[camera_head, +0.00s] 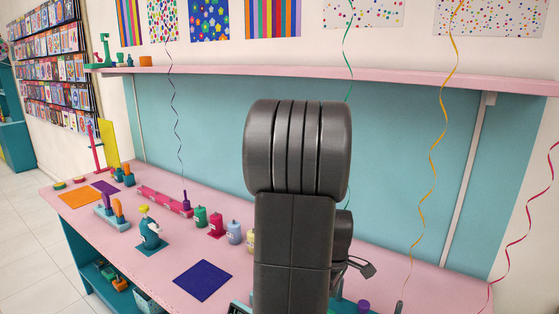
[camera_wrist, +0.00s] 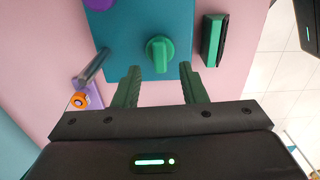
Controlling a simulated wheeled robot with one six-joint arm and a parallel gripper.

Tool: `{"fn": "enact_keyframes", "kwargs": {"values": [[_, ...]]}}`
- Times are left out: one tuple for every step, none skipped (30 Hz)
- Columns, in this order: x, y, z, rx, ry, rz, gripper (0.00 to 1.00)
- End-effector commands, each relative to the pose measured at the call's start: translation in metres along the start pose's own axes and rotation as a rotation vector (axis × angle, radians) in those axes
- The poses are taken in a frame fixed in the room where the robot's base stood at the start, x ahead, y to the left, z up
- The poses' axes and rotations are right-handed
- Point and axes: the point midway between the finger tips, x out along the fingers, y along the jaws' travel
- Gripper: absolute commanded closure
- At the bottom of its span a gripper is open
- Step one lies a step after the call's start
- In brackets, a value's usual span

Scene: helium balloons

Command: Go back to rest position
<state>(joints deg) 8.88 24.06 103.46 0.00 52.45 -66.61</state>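My gripper (camera_wrist: 159,68) shows in the wrist view with its two green fingers spread apart and nothing between them. A green knob (camera_wrist: 159,53) on a teal panel (camera_wrist: 122,40) lies just beyond the fingertips, with no visible grip on it. In the head view my dark grey arm stands upright in the middle and my gripper cannot be made out. The arm hides part of the pink table (camera_head: 150,281).
Balloon ribbons hang down: green (camera_head: 347,50), yellow (camera_head: 433,150) and red (camera_head: 527,210). Coloured bottles (camera_head: 216,225) and a dark blue mat (camera_head: 203,281) are left of my arm. A pink shelf (camera_head: 400,76) runs above. In the wrist view a metal rod (camera_wrist: 93,65) is left of the fingers.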

Motion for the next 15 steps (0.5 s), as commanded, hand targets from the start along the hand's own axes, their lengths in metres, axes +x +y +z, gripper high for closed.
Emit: {"fn": "enact_keyframes", "kwargs": {"values": [[0.01, 0.0, 0.0, 0.0, 0.0, -0.001, 0.62], [0.014, 0.0, 0.0, 0.0, 0.0, -0.001, 0.62], [0.019, 0.0, 0.0, 0.0, 0.0, -0.001, 0.62], [0.023, 0.0, 0.0, 0.0, 0.0, -0.001, 0.62], [0.028, 0.0, 0.0, 0.0, -0.001, -0.001, 0.62], [0.033, 0.0, 0.0, 0.0, -0.001, -0.002, 0.62], [0.037, 0.0, 0.0, 0.0, -0.001, -0.002, 0.62], [0.041, 0.0, 0.0, 0.0, -0.001, -0.002, 0.62], [0.046, 0.0, 0.0, 0.0, -0.001, -0.002, 0.62], [0.05, 0.0, 0.0, 0.0, -0.001, -0.002, 0.62], [0.054, 0.0, 0.0, 0.0, -0.001, -0.002, 0.62], [0.059, 0.0, 0.0, 0.0, -0.001, -0.001, 0.62], [0.063, 0.0, 0.0, 0.0, 0.0, -0.001, 0.62], [0.067, 0.0, 0.0, 0.0, 0.0, -0.001, 0.62], [0.069, 0.0, 0.0, 0.007, 0.0, 0.0, 0.62]]}}
